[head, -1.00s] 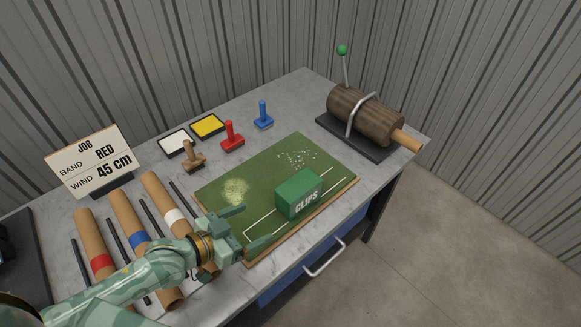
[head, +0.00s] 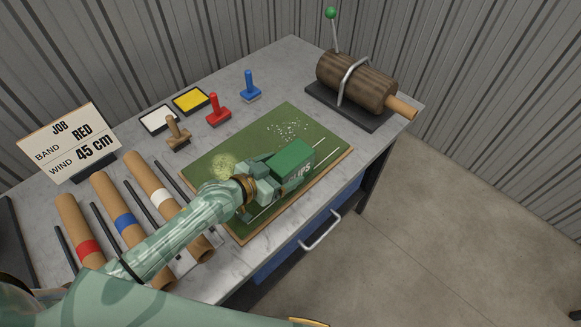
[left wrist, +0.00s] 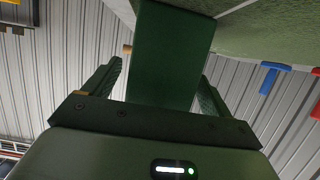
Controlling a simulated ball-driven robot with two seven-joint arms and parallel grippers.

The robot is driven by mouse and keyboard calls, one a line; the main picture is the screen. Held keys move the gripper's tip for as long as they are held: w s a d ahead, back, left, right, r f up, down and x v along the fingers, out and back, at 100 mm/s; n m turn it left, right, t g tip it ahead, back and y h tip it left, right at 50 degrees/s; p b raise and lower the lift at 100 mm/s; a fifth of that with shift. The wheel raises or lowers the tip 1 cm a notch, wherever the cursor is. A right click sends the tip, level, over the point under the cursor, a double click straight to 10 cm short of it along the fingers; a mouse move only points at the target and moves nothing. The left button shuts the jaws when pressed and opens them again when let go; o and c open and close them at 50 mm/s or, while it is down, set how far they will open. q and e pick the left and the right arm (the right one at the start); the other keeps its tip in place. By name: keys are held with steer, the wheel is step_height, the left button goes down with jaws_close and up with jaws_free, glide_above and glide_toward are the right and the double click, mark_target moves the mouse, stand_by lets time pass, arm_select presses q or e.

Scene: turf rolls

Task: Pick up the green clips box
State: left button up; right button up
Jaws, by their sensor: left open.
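The green clips box (head: 296,155) sits on the green turf mat (head: 285,117) on the workbench, with its white lettering partly hidden by my gripper. My left gripper (head: 272,172) is open at the near left end of the box. In the left wrist view the box (left wrist: 172,50) reaches in between the two open fingers, one finger on each side. I cannot tell whether either finger touches it. My right gripper is not in view.
Cardboard rolls with red (head: 89,250), blue and white bands lie left of the mat under my arm. Stamps (head: 217,112) and ink pads (head: 191,101) stand behind the mat. A log-like roller (head: 355,82) stands at the back right. A job sign (head: 72,145) stands at left.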

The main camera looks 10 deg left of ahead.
arm_select(q)
steer(key=x, duration=0.2)
steer(key=shift+w+d+f, duration=0.1)
steer(key=shift+w+f, duration=0.05)
steer(key=shift+w, duration=0.1)
steer(key=shift+s, duration=0.1)
steer(key=shift+c, duration=0.4)
steer(key=c, duration=1.1)
steer(key=shift+c, duration=0.7)
